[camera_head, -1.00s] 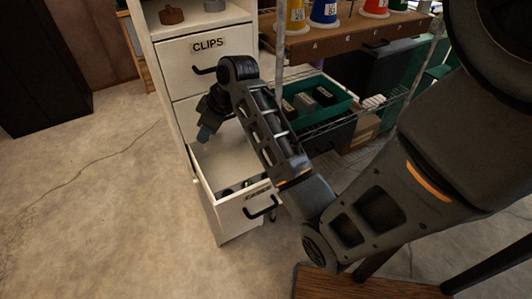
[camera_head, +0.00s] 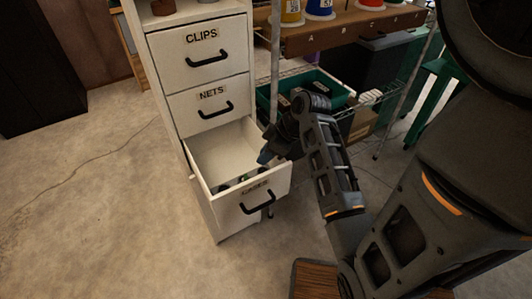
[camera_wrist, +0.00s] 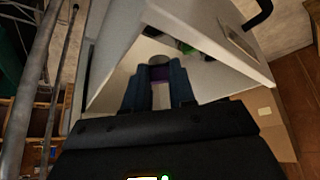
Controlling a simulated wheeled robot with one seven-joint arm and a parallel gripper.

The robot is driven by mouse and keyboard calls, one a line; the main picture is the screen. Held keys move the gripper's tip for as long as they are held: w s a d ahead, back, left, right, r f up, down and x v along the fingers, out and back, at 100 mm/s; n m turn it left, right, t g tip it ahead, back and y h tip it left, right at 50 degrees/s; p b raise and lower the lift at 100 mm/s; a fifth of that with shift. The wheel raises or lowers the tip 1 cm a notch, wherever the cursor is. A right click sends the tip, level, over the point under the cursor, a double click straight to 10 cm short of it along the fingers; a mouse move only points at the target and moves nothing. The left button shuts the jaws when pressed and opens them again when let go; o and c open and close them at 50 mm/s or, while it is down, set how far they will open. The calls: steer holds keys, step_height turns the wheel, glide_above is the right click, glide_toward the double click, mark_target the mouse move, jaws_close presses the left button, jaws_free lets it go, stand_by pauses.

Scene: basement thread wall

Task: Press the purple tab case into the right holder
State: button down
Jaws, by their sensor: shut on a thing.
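The case is hidden there. Several small dark items (camera_head: 238,182) lie near the drawer's front; a green one (camera_wrist: 186,48) shows in the wrist view. I cannot make out the right holder.
The white cabinet has shut drawers labelled CLIPS (camera_head: 202,55) and NETS (camera_head: 210,103) above the open one. A wire rack with a green bin (camera_head: 315,85) and a shelf of coloured spools (camera_head: 320,10) stands right of it. The floor at left is clear.

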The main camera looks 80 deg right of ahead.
step_height(320, 180, down, 3)
steer(key=b, duration=0.3)
steer(key=shift+f, duration=0.85)
steer(key=shift+s+f, duration=0.1)
steer(key=shift+f, duration=0.05)
steer(key=shift+s+f, duration=0.3)
steer(key=shift+s, duration=0.3)
steer(key=c, duration=1)
jaws_free()
steer(key=shift+c, duration=0.2)
steer(key=shift+o, duration=0.5)
steer(key=shift+s+r, duration=0.1)
steer(key=shift+r, duration=0.2)
steer(key=shift+o, duration=0.3)
steer(key=w+v, duration=0.1)
steer(key=v, duration=0.6)
steer(key=shift+s+r+p, duration=0.15)
steer(key=shift+r+p, duration=0.3)
steer(key=shift+r, duration=0.1)
steer(key=shift+a+r, duration=0.1)
